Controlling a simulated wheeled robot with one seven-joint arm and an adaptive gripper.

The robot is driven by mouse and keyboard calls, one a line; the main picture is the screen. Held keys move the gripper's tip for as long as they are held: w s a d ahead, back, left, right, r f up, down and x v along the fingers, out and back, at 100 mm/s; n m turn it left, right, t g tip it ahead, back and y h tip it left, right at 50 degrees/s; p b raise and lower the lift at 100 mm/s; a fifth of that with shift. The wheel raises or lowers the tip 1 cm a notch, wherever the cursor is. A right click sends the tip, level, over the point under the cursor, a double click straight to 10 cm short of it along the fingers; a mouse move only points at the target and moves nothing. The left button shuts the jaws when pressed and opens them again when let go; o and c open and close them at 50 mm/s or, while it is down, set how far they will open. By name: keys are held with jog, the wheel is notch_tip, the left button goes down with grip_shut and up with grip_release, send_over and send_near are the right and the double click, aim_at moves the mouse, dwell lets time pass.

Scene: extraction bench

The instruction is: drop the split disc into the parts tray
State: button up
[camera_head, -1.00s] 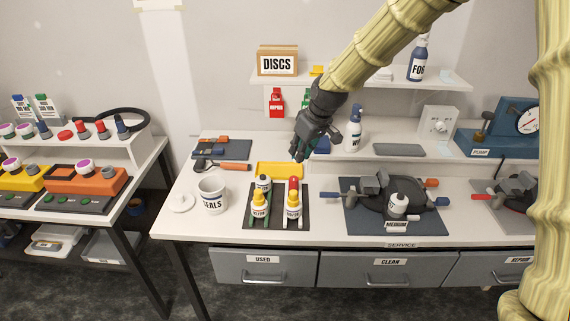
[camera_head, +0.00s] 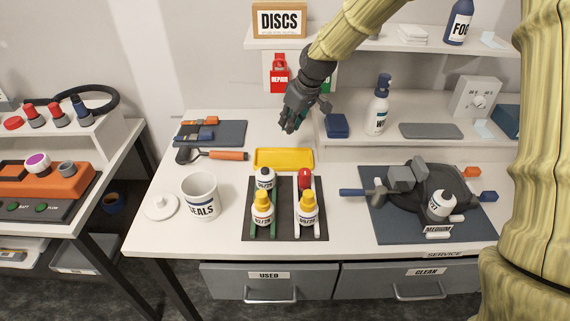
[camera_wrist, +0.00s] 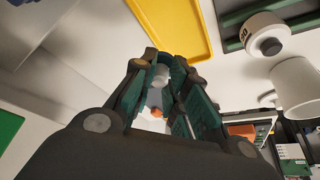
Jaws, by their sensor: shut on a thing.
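The yellow parts tray (camera_head: 284,159) lies flat on the bench behind the dark mat of bottles and looks empty. It also shows at the top of the wrist view (camera_wrist: 166,22). My gripper (camera_head: 289,124) hangs above the bench, fingers down, just above the tray's back edge in the picture and apart from it. In the wrist view its dark green fingers (camera_wrist: 160,82) are closed around a small pale piece (camera_wrist: 159,77). I take this piece for the split disc; the fingers hide most of it, and its shape and split cannot be made out.
Bottles stand in a rack on a dark mat (camera_head: 258,228) in front of the tray. A white SEALS cup (camera_head: 200,197) and an orange-handled tool (camera_head: 215,155) are to the left. A blue block (camera_head: 337,126) and a spray bottle (camera_head: 378,105) stand right of my gripper.

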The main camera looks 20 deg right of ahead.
jog(key=f, duration=0.1)
jog(key=f+b, duration=0.1)
jog(key=f, duration=0.2)
jog(key=shift+w+d+b, duration=0.15)
jog(key=shift+w+b, duration=0.1)
jog(key=shift+b, duration=0.05)
jog(key=shift+f+b, duration=2.3)
jog(key=shift+f, duration=0.7)
jog(key=o, duration=0.8)
jog(key=shift+r, duration=0.1)
jog(key=v, duration=1.2)
jog(key=shift+s, duration=0.15)
